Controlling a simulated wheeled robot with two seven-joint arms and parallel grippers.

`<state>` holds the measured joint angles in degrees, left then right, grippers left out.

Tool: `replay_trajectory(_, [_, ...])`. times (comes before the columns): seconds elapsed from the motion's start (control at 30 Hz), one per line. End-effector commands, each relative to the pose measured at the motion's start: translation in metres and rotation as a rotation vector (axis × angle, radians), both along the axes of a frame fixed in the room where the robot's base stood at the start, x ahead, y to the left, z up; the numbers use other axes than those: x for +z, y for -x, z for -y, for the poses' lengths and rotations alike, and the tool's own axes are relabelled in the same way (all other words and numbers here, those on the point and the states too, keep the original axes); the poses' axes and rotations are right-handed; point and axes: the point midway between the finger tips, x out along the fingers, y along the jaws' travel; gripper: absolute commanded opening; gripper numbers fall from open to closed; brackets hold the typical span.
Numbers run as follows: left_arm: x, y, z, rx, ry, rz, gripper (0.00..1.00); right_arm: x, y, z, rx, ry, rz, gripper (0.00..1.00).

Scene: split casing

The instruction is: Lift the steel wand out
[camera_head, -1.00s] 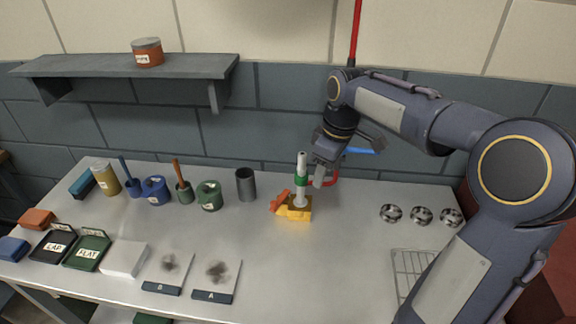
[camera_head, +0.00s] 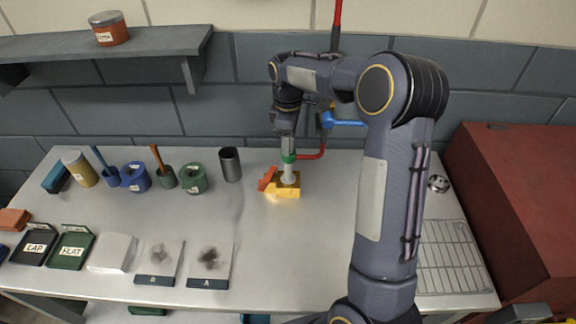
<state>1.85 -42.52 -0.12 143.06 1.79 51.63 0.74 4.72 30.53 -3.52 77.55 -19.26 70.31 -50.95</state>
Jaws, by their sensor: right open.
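A pale upright cylinder (camera_head: 289,172) with a green band (camera_head: 289,158) stands in a yellow holder (camera_head: 286,191) with an orange lever (camera_head: 267,179), at the middle back of the table. The steel wand cannot be told apart from this cylinder; its top is hidden by my right gripper. My right gripper (camera_head: 288,148) points straight down over the cylinder, with its fingers around or just in front of the upper end. It is open; whether it touches the cylinder cannot be told. My left gripper is not in view.
A dark grey cup (camera_head: 230,164) stands left of the holder, with several blue, green and tan containers further left. A red pipe (camera_head: 312,156) with a blue lever (camera_head: 345,123) is close behind. A wire rack (camera_head: 450,258) lies right. The table's front middle is clear.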

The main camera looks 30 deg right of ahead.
Motion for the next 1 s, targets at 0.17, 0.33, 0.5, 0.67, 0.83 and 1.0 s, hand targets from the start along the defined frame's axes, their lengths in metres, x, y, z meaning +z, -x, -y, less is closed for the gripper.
replay_trajectory(0.17, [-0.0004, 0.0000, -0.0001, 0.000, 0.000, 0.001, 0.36, -0.0013, -0.0001, 0.0002, -0.001, 0.000, 0.001, 0.47])
replay_trajectory(0.33, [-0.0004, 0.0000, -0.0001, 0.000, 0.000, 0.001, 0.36, -0.0012, 0.0001, 0.0002, -0.001, 0.000, 0.001, 0.34])
replay_trajectory(0.5, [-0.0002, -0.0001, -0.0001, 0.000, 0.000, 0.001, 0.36, -0.0010, 0.0001, 0.0002, -0.001, 0.000, 0.001, 0.12])
replay_trajectory(0.67, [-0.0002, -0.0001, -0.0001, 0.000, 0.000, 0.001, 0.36, -0.0009, 0.0001, 0.0002, -0.001, 0.000, 0.001, 0.00])
replay_trajectory(0.83, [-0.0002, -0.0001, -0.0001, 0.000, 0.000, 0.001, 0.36, -0.0008, 0.0000, 0.0001, -0.001, 0.000, 0.001, 0.00])
replay_trajectory(1.0, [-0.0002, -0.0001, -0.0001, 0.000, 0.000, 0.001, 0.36, -0.0007, -0.0002, 0.0001, -0.001, -0.001, 0.002, 0.00])
